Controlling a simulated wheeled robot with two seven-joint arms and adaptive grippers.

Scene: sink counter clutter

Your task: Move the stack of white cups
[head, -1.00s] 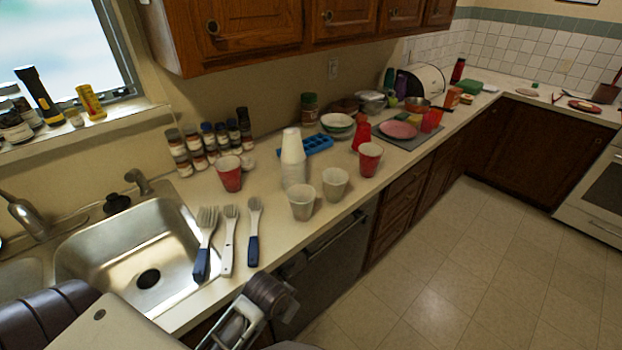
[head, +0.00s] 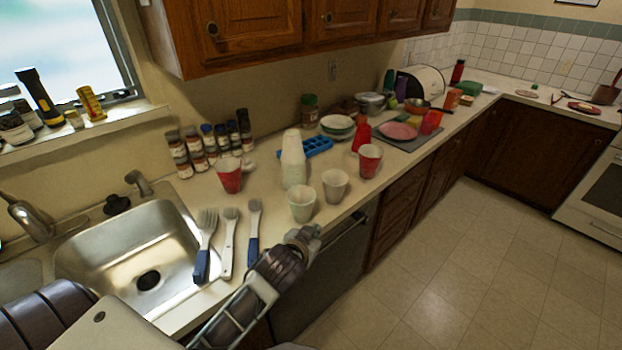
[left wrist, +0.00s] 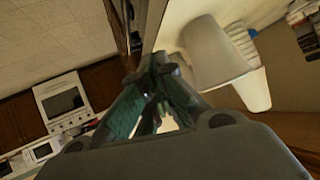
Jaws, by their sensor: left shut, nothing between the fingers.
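The stack of white cups (head: 293,160) stands upright on the counter (head: 262,185), between the brushes and the red cups. Two single white cups, one at the front left (head: 302,204) and one to its right (head: 335,185), stand in front of it. My left gripper (head: 304,238) is shut and empty, near the counter's front edge, nearer the camera than the cups and apart from the stack. In the left wrist view, its fingers (left wrist: 152,78) are together, with a pale cup shape (left wrist: 212,52) beyond them; I cannot tell which cup it is. My right gripper is not in view.
Three brushes (head: 229,243) lie left of the cups beside the sink (head: 135,262). A red cup (head: 229,175) stands behind left, another (head: 370,160) to the right. A blue tray (head: 318,147) and spice jars (head: 208,150) are behind. Upper cabinets (head: 235,32) overhang the back.

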